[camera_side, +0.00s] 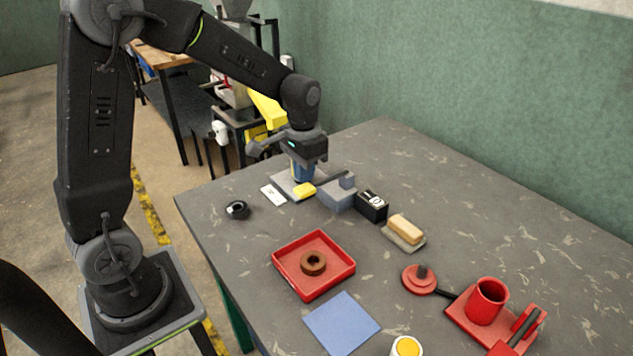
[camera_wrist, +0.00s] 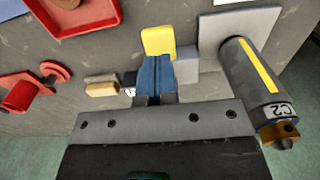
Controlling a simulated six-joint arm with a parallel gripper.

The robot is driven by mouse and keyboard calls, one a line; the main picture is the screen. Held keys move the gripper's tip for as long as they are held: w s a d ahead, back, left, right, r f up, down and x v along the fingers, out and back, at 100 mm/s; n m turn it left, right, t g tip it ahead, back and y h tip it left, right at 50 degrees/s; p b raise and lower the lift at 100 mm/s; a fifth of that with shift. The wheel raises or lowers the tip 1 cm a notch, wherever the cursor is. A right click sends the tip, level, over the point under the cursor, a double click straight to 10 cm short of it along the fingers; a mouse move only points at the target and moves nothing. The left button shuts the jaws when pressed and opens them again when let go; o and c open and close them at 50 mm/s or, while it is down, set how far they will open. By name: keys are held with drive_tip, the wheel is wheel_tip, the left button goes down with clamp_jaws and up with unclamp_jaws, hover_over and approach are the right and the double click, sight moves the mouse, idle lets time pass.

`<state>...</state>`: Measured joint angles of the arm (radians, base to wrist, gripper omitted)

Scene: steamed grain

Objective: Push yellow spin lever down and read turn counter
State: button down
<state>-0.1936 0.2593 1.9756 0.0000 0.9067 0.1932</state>
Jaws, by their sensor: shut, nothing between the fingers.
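The yellow spin lever (camera_side: 304,190) is a small yellow paddle by the grey base plate (camera_side: 281,186). In the wrist view the lever (camera_wrist: 158,40) lies right at my fingertips. My gripper (camera_side: 302,180) points down with its blue fingers together and empty; I cannot tell whether they touch the lever. The turn counter (camera_side: 371,207) is a black box with a white window, right of a grey block (camera_side: 338,194); its figure is too small to read surely. In the wrist view the counter (camera_wrist: 130,79) is partly hidden. A grey cylinder (camera_wrist: 243,65) with a yellow stripe and C2 tag stands beside the lever.
A sponge-like block (camera_side: 405,228), red tray (camera_side: 335,282), blue mat (camera_side: 342,325), red lidded piece (camera_side: 419,279) and red cup (camera_side: 486,302) lie nearer. The table's far right is clear.

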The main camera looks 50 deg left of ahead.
sight(304, 188)
drive_tip(key=shift+f, duration=2.65)
drive_tip(key=shift+r, duration=3.95)
drive_tip(key=s+d+r+t, duration=0.2)
drive_tip(key=s+d+r, duration=0.1)
drive_tip(key=s, duration=0.6)
drive_tip(key=s+d+r+t, duration=0.3)
drive_tip(key=s+r, duration=0.3)
drive_tip(key=s, duration=0.2)
drive_tip(key=shift+s+d+t, duration=0.3)
drive_tip(key=shift+s+d, duration=0.1)
drive_tip(key=shift+d, duration=0.3)
